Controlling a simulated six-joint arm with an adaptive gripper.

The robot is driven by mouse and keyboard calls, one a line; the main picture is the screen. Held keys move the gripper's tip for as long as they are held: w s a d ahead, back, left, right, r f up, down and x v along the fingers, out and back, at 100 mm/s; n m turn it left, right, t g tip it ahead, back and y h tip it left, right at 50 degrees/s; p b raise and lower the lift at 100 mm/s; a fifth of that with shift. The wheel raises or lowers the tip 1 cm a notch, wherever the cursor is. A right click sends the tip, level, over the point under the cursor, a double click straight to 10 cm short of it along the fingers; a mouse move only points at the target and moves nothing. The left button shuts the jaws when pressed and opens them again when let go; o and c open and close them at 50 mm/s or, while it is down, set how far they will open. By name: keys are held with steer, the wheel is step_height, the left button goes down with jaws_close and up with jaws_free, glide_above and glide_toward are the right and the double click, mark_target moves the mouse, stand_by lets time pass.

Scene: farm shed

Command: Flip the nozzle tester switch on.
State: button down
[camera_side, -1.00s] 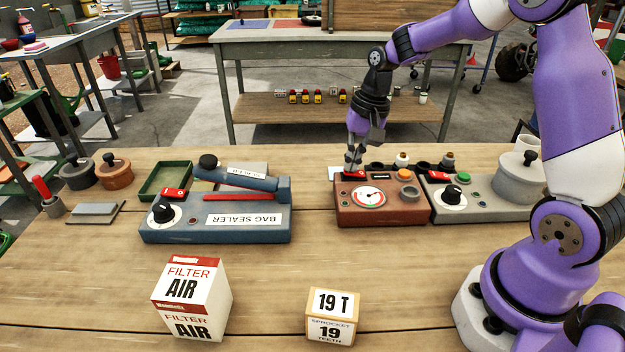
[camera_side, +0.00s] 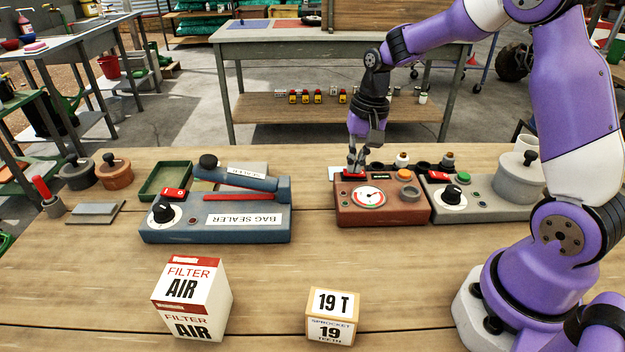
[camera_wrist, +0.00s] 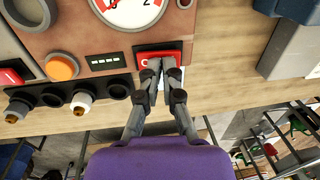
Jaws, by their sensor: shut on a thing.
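A brown box with a round gauge (camera_side: 346,213) stands on the bench; it also shows in the wrist view (camera_wrist: 90,30). No name label on it is readable. Its red rocker switch (camera_wrist: 147,56) sits in a black frame at the box's back left corner. My gripper (camera_side: 356,167) points down at this switch from above.
The blue bag sealer (camera_side: 215,232) with its own red switch stands left of the brown box. A grey box (camera_side: 480,208) with a dial and a pot stands close on the right. A filter carton (camera_side: 190,300) and a sprocket carton (camera_side: 331,318) stand in front.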

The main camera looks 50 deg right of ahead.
mark_target(365, 172)
steer(key=shift+s+d, duration=0.2)
steer(key=shift+s, duration=0.1)
step_height(365, 172, up, 14)
steer(key=s+d, duration=0.1)
steer(key=d, duration=0.1)
steer(key=shift+s+f, duration=0.15)
steer(key=shift+s, duration=0.25)
steer(key=shift+a, duration=0.1)
steer(key=shift+w+a+r+t+y, duration=0.2)
steer(key=shift+w+a+t+y, duration=0.1)
steer(key=shift+w+a, duration=0.2)
steer(key=shift+f, duration=0.1)
steer(key=f, duration=0.4)
steer(key=w+a+f, duration=0.1)
steer(key=f, duration=0.4)
steer(key=a+f, duration=0.1)
steer(key=f, duration=0.3)
steer(key=shift+w+f, duration=0.3)
steer(key=shift+w, duration=0.1)
